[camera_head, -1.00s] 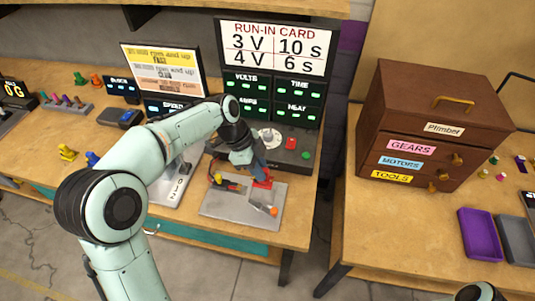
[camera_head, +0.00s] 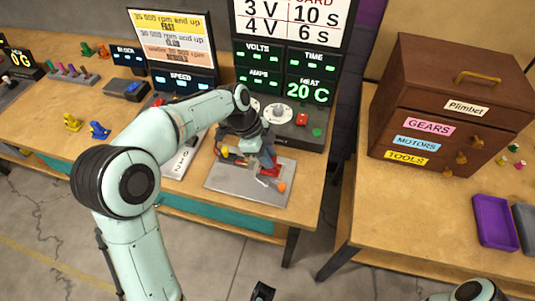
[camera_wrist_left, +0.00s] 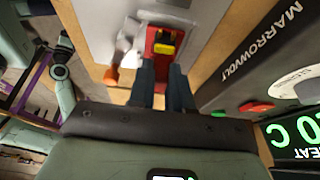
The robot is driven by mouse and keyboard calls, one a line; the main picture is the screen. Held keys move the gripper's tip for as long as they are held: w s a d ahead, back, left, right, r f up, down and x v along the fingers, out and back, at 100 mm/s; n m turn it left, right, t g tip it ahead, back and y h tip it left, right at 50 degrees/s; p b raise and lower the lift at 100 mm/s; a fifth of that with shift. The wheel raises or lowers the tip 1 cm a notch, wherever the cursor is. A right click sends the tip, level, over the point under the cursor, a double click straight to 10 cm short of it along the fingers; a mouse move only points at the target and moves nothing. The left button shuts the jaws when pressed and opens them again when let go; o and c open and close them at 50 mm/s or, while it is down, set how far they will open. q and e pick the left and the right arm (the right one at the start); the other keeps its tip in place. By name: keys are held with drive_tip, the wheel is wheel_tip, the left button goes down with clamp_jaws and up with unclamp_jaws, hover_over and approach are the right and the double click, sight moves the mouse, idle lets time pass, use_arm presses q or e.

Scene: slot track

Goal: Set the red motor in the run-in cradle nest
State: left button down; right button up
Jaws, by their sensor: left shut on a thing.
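The red motor (camera_head: 270,171) is on the grey run-in cradle plate (camera_head: 236,187), near its right side. In the left wrist view the motor (camera_wrist_left: 152,42) shows as a red body with a yellow and black part on it. My left gripper (camera_head: 267,160) reaches down from above and is shut on the motor; its fingers (camera_wrist_left: 161,68) hide part of it. The nest beneath is mostly hidden, so I cannot tell how fully the motor sits in it. A dark tip at the bottom edge looks like my right gripper (camera_head: 262,291), mostly out of frame.
An orange knob (camera_head: 281,187) is on the plate's right side. The console (camera_head: 300,130) with red and green buttons stands close behind; its heat display (camera_head: 308,92) reads 20 C. A wooden drawer chest (camera_head: 445,105) and purple tray (camera_head: 494,222) are on the right table.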

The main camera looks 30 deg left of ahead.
use_arm(q)
drive_tip(key=shift+f, duration=0.15)
idle(0.5)
drive_tip(key=c, duration=1)
unclamp_jaws()
drive_tip(key=shift+o, duration=0.2)
drive_tip(key=p+v, duration=0.1)
drive_tip(key=v, duration=1.2)
drive_tip(key=shift+a+p, duration=0.15)
drive_tip(key=shift+p, duration=0.2)
